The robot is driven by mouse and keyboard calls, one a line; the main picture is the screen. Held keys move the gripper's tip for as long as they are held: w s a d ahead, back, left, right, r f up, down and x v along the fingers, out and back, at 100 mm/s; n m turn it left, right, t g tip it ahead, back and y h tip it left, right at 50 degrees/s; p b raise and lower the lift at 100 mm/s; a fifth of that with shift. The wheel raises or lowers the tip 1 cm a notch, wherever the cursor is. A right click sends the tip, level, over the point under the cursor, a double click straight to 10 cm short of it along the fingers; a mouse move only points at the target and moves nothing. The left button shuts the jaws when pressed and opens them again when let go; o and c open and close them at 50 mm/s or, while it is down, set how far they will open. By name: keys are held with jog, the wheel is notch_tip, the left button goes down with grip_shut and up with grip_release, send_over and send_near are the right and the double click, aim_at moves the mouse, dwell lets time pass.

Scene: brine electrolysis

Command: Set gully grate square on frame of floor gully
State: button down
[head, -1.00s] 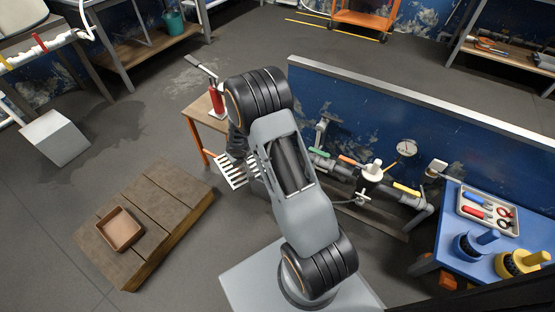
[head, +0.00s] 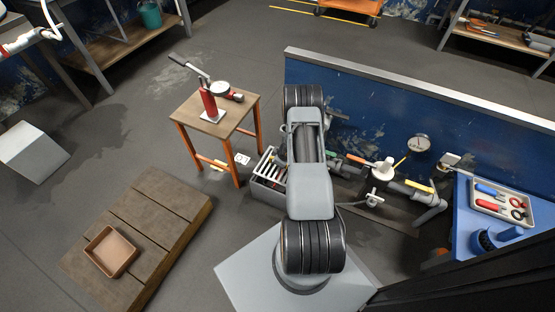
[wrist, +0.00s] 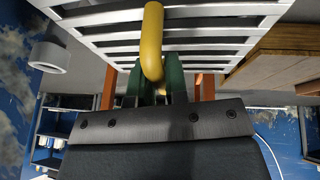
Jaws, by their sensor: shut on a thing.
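The gully grate (head: 268,166) is a pale metal panel of parallel bars, just left of my arm in the head view. In the wrist view the grate (wrist: 215,25) fills the top, and its yellow loop handle (wrist: 152,45) is between the green fingers of my gripper (wrist: 153,84). My gripper is shut on this handle. In the head view my arm hides the gripper. A grey box-like body (head: 266,193), apparently the floor gully, shows under the grate. The grate looks tilted over it, and I cannot tell whether they touch. My arm hides their right part.
A small wooden table (head: 222,122) with orange legs and a red hand pump (head: 208,103) stands behind left. A wooden platform (head: 165,215) bearing a brown tray (head: 110,251) lies left. Pipework with valves (head: 384,172) runs along the blue wall at right. Floor between platform and gully is clear.

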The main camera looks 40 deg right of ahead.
aim_at(278, 169)
jog(key=shift+r, duration=0.15)
jog(key=shift+f+b, duration=1.95)
jog(key=shift+f, duration=1.05)
jog(key=shift+f, duration=0.6)
jog(key=c, duration=1.1)
grip_release()
jog(key=shift+o, duration=0.2)
jog(key=p+v, duration=0.5)
jog(key=v, duration=0.7)
jog(key=shift+w, duration=0.1)
jog(key=shift+p+v, duration=0.45)
jog(key=shift+v, duration=0.5)
